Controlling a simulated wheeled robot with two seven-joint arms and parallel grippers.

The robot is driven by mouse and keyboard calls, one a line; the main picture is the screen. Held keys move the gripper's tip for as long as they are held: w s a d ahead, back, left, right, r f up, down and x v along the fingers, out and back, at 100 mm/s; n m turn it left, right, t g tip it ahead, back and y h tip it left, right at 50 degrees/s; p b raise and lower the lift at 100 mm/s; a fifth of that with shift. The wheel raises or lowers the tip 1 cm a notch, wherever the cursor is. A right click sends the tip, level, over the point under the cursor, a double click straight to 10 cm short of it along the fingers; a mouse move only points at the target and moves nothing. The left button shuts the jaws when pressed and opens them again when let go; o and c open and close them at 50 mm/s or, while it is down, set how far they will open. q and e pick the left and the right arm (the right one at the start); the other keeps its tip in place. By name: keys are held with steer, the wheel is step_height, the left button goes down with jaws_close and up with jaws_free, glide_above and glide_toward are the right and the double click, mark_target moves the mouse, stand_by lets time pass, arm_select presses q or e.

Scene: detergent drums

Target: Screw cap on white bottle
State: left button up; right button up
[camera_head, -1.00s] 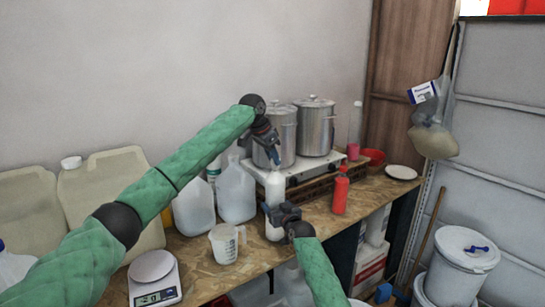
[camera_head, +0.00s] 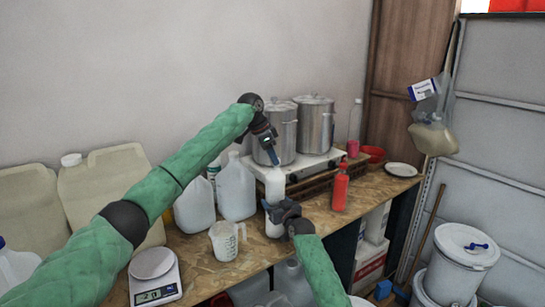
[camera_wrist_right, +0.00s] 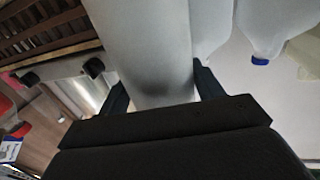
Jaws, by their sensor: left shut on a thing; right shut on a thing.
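The white bottle (camera_head: 275,186) stands upright on the wooden worktop. My right gripper (camera_head: 280,211) is shut around its body from the front, and in the right wrist view the fingers (camera_wrist_right: 158,95) sit on either side of the pale bottle (camera_wrist_right: 148,50). My left gripper (camera_head: 270,149) points down right above the bottle's mouth.
A red bottle (camera_head: 340,188) stands to the right. A measuring jug (camera_head: 224,241) and clear jugs (camera_head: 237,190) are to the left, and a scale (camera_head: 153,277) is in front. Two steel pots (camera_head: 315,124) on a stove (camera_head: 325,158) stand close behind.

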arm_select(q)
steer(key=m, duration=0.1)
steer(key=m+g, duration=0.1)
steer(key=m, duration=0.2)
steer(key=shift+w+g, duration=0.25)
steer(key=shift+g, duration=0.05)
steer(key=m, duration=0.1)
steer(key=m+g, duration=0.1)
steer(key=m, duration=0.3)
steer(key=shift+w+g, duration=0.3)
steer(key=shift+g, duration=0.1)
steer(key=m+g+y, duration=0.1)
steer(key=m, duration=0.2)
steer(key=shift+w+d, duration=0.15)
steer(key=m+g+y, duration=0.1)
steer(key=m, duration=0.3)
steer(key=shift+d+m, duration=0.1)
steer(key=shift+m, duration=0.2)
steer(key=o, duration=0.9)
